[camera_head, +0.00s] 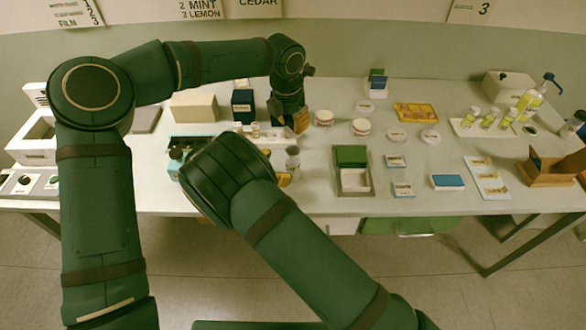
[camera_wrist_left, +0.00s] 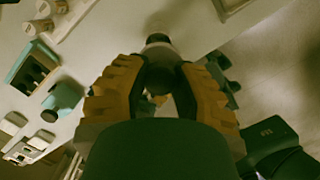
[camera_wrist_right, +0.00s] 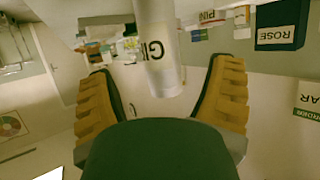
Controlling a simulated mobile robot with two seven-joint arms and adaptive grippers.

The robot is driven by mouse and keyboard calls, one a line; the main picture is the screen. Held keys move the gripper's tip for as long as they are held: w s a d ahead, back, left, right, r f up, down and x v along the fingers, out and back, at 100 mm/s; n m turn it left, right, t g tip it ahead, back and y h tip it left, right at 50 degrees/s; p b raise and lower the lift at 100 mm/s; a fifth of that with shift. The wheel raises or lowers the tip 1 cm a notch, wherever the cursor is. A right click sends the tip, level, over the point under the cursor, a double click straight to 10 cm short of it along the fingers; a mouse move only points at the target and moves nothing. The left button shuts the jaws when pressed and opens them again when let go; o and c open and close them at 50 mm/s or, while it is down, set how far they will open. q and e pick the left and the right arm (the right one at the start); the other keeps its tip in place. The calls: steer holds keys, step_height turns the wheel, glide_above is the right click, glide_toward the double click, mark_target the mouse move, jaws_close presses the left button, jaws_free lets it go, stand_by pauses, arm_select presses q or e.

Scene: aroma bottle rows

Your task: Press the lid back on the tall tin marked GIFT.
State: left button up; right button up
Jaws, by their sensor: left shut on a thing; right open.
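The tall white tin (camera_wrist_right: 160,55) marked GIFT shows upside down in the right wrist view, between the spread fingers of my right gripper (camera_wrist_right: 165,95). In the head view the tin (camera_head: 292,160) stands upright on the table with a dark grey top. My right gripper is open beside it, mostly hidden behind its own wrist in the head view. My left gripper (camera_head: 298,122) is higher and farther back. In the left wrist view its fingers (camera_wrist_left: 160,85) are closed on a small dark rounded piece, apparently the lid (camera_wrist_left: 158,76); its outline is unclear.
A teal box (camera_wrist_left: 30,68) stands left of the tin. A dark ROSE box (camera_wrist_right: 283,25) and a beige box (camera_head: 194,107) are farther back. A green-and-white tray (camera_head: 367,183) lies to the right. Round tins (camera_head: 361,127) stand behind it. My forearms cover much of the left side.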

mark_target(287, 164)
steer(key=shift+x, duration=3.15)
jaws_close()
arm_select(q)
steer(key=shift+f, duration=2.5)
